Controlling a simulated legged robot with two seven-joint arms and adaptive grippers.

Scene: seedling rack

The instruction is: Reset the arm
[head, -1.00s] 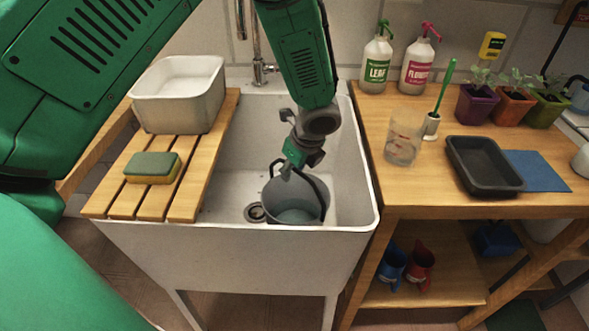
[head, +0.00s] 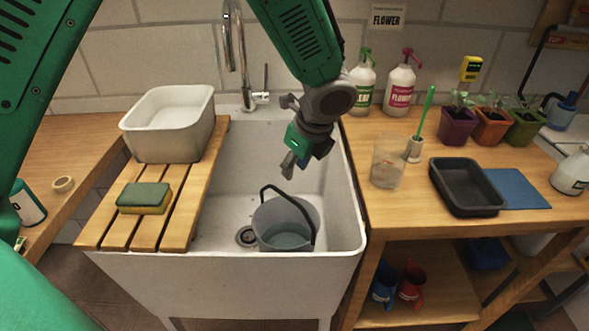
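My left gripper (head: 295,170) hangs above the sink, its arm coming down from the top of the picture. Its fingers look apart, with nothing between them. Below it, a grey bucket (head: 270,218) with some water in it stands upright in the white sink (head: 225,280). The bucket's dark handle (head: 290,195) is raised and leans over the rim, apart from the gripper. My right gripper is not in the picture.
A slatted wooden board (head: 185,205) bears a white basin (head: 185,150) and a sponge (head: 144,205). The faucet (head: 240,60) rises behind the sink. The right bench (head: 390,215) holds a clear cup (head: 387,172), black tray (head: 470,208), spray bottles (head: 400,88) and potted seedlings (head: 490,130).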

